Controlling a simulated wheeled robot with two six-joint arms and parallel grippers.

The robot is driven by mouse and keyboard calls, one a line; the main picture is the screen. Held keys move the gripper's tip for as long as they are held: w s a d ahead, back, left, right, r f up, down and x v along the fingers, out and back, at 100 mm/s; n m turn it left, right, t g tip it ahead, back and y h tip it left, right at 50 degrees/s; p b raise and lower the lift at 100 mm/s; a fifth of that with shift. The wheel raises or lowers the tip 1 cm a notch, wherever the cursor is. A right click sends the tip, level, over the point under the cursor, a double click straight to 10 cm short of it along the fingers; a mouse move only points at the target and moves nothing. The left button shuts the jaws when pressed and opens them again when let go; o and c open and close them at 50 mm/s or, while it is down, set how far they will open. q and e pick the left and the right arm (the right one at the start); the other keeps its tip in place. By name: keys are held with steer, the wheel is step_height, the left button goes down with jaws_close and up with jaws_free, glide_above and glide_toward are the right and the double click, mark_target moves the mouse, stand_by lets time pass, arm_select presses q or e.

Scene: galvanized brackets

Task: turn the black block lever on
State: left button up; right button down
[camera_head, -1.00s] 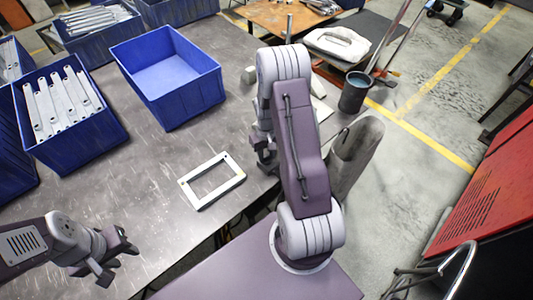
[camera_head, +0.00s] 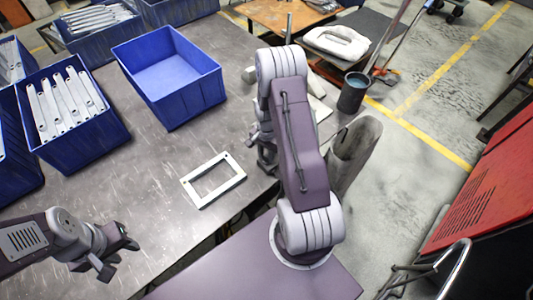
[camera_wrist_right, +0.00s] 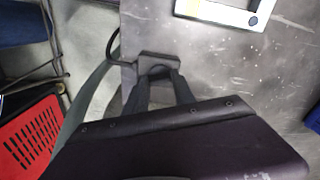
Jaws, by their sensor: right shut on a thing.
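The black block (camera_wrist_right: 158,60) shows in the right wrist view as a dark block with a rounded lever part, at the table's edge, with a cable beside it. My right gripper (camera_wrist_right: 161,82) is shut on the lever, its two dark fingers reaching to the block. Which way the lever points is hard to tell. In the head view my right gripper (camera_head: 264,155) is at the table's right edge, and my arm hides the block. My left gripper (camera_head: 118,256) is open and empty above the table at the lower left.
A pale rectangular frame (camera_head: 190,189) lies on the table (camera_head: 120,200), left of my right gripper. An empty blue bin (camera_head: 180,105) stands behind it. Another blue bin (camera_head: 85,140) holds several metal brackets. A dark cup (camera_head: 352,96) stands beyond my right arm.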

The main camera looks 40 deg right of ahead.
mark_target(266, 156)
steer(key=shift+m, duration=1.9)
steer(key=shift+p, duration=0.3)
steer(key=c, duration=1)
jaws_free()
steer(key=shift+c, duration=0.2)
steer(key=shift+r, duration=0.1)
step_height(266, 156, up, 9)
steer(key=shift+a, duration=0.1)
